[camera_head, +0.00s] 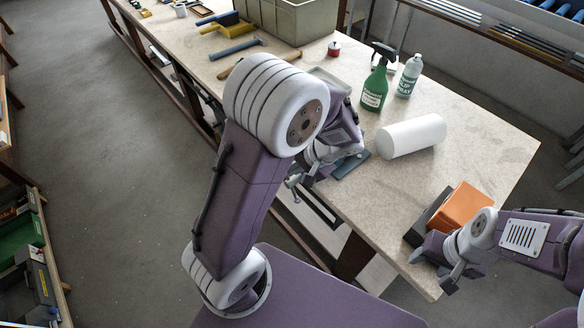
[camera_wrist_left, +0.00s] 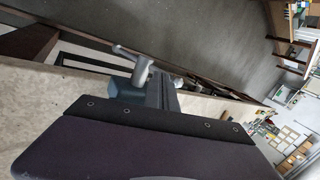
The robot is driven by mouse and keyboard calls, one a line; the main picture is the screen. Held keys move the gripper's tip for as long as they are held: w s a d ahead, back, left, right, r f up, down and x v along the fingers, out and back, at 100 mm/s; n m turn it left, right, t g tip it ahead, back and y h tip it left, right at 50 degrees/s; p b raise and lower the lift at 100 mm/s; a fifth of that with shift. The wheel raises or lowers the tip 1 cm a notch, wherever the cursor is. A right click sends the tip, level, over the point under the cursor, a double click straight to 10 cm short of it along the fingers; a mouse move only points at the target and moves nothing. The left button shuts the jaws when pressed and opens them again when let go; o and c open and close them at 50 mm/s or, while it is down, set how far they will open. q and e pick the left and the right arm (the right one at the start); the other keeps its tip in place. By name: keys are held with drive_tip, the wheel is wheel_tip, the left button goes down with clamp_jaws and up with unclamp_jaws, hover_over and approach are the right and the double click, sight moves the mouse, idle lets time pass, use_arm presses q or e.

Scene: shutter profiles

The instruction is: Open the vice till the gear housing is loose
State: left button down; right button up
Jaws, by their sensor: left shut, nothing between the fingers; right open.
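The vice is mostly hidden behind my left wrist in the head view; a flat dark blue-grey part (camera_head: 350,165) shows at the table's near edge. The left wrist view shows a blue-grey part of it (camera_wrist_left: 122,90) and a grey handle bar (camera_wrist_left: 132,57) with a knobbed end. My left gripper (camera_head: 303,178) is shut and empty, close beside the handle; whether they touch I cannot tell. I cannot make out the gear housing, which seems hidden behind my left arm. My right gripper (camera_head: 433,268) is open and empty at the table's near right corner.
An orange block (camera_head: 464,204) beside a dark grey block (camera_head: 428,217) is close to my right gripper. A hammer (camera_head: 236,50) and grey-green crate (camera_head: 300,18) lie farther back.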

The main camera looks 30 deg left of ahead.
use_arm(q)
drive_tip(key=shift+w+a+f, duration=0.1)
drive_tip(key=shift+a+f, duration=0.1)
drive_tip(key=shift+a, duration=0.1)
